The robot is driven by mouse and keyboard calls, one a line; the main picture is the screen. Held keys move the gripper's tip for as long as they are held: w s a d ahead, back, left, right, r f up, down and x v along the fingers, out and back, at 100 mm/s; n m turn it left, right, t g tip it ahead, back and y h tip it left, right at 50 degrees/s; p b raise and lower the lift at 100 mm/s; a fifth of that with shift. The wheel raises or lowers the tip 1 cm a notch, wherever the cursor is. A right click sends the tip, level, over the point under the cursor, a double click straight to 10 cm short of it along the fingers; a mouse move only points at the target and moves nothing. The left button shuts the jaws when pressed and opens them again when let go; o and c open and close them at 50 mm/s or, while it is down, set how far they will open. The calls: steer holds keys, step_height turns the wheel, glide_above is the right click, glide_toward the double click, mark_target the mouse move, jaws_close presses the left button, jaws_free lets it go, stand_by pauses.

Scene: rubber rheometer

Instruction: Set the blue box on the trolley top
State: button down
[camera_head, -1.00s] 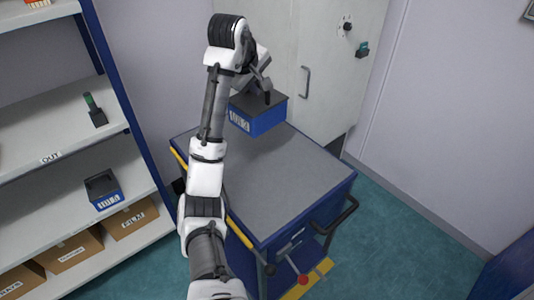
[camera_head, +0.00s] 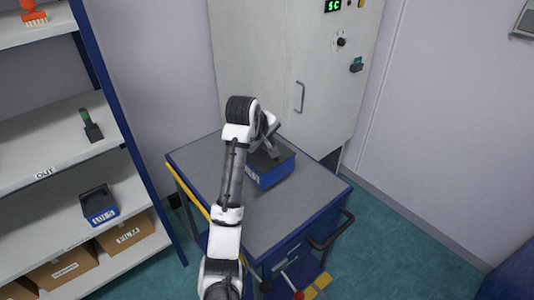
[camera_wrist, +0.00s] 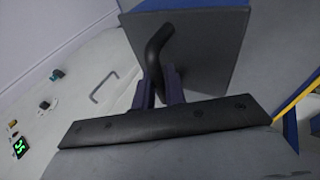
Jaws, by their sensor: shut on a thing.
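The blue box (camera_head: 272,174) has a dark grey lid, a dark handle and a white label on its front. In the head view it is over the middle of the trolley top (camera_head: 305,208), a grey surface on a blue trolley. My gripper (camera_head: 268,150) is above the box and shut on its handle. In the wrist view the gripper (camera_wrist: 160,88) has its fingers around the black handle (camera_wrist: 158,45), with the lid (camera_wrist: 205,50) beyond. Whether the box's underside touches the top or is slightly above it, I cannot tell.
Shelving (camera_head: 60,133) on the left holds another blue box (camera_head: 99,204), a small green-topped item (camera_head: 91,126) and cardboard boxes (camera_head: 125,233). A pale cabinet (camera_head: 290,65) stands behind the trolley. The right and front parts of the trolley top are clear.

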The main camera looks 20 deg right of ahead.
mark_target(266, 154)
steer(key=shift+f+p, duration=0.45)
steer(key=shift+f, duration=2)
steer(key=c, duration=1.5)
jaws_free()
steer(key=shift+f, duration=0.15)
steer(key=shift+o, duration=0.2)
steer(key=v, duration=1.2)
steer(key=shift+b, duration=0.35)
steer(key=shift+w, duration=0.1)
